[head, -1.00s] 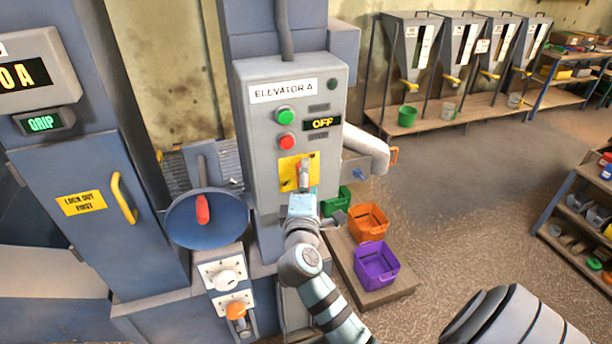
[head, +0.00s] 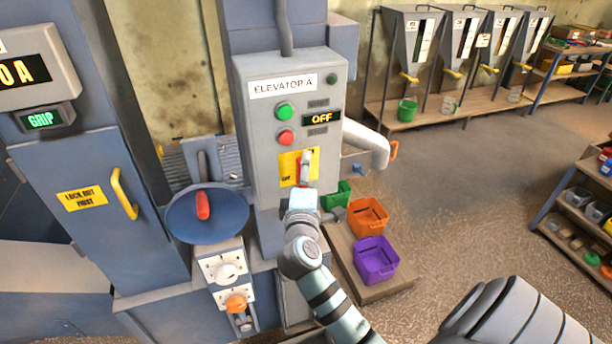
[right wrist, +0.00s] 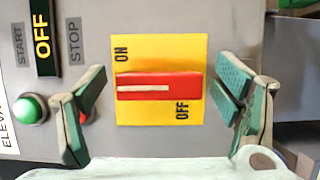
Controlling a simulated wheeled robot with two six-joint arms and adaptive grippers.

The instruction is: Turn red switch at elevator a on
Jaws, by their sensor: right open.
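The red switch (right wrist: 158,86) sits on a yellow plate (right wrist: 160,47) marked ON and OFF. In the right wrist view its bar lies level, with a pale line along it. My right gripper (right wrist: 162,103) is open, one finger on each side of the switch, with visible gaps. The yellow plate also shows in the head view (head: 287,163), low on the grey ELEVATOR A panel (head: 258,150), with my right gripper (head: 304,170) in front, partly hiding the switch. The panel's display (head: 321,119) reads OFF. My left gripper is out of view.
A green button (head: 285,111) and a red button (head: 286,138) are above the plate. A pale pipe (head: 368,143) sticks out right of the panel. Orange (head: 368,217) and purple (head: 375,262) bins stand below right. The floor beyond them is open.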

